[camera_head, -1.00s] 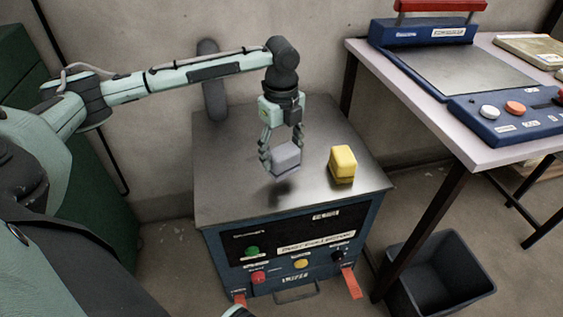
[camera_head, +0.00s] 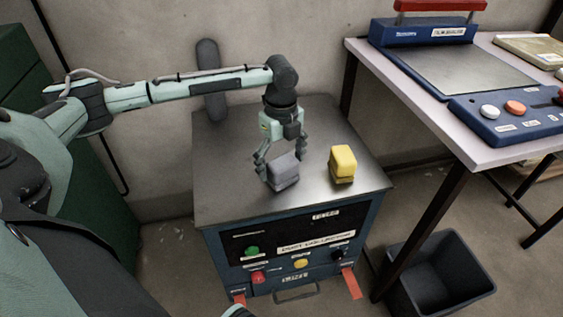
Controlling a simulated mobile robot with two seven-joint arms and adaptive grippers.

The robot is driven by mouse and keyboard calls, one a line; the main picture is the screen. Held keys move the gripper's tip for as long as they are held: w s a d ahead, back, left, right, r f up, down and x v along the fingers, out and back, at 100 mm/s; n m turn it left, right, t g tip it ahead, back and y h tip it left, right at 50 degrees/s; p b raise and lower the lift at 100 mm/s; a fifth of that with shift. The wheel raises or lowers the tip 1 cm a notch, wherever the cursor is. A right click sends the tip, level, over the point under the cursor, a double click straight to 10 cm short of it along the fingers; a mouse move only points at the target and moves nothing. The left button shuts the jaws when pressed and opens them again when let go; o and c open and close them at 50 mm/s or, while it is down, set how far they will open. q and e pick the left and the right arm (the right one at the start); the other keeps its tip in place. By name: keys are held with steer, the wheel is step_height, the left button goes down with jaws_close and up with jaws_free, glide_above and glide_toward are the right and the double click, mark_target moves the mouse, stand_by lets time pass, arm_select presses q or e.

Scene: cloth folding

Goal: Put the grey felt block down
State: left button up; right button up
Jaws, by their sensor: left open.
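The grey felt block (camera_head: 283,173) rests on the metal top of the blue-and-black cabinet (camera_head: 235,195), left of a yellow block. My left gripper (camera_head: 281,160) points down over the grey block, its fingers spread to either side of it. The gripper is open; whether a finger still touches the block I cannot tell. My right gripper is not in view.
The yellow block (camera_head: 343,164) stands close to the right of the grey one. A table (camera_head: 470,145) with a blue press (camera_head: 500,110) is at the right. A dark bin (camera_head: 440,275) stands on the floor. The cabinet top's left side is clear.

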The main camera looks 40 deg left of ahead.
mark_target(282, 160)
arm_select(q)
step_height(282, 160, up, 5)
steer(key=shift+f, duration=0.1)
step_height(282, 160, up, 8)
steer(key=shift+f+p, duration=0.25)
steer(key=shift+p, duration=0.1)
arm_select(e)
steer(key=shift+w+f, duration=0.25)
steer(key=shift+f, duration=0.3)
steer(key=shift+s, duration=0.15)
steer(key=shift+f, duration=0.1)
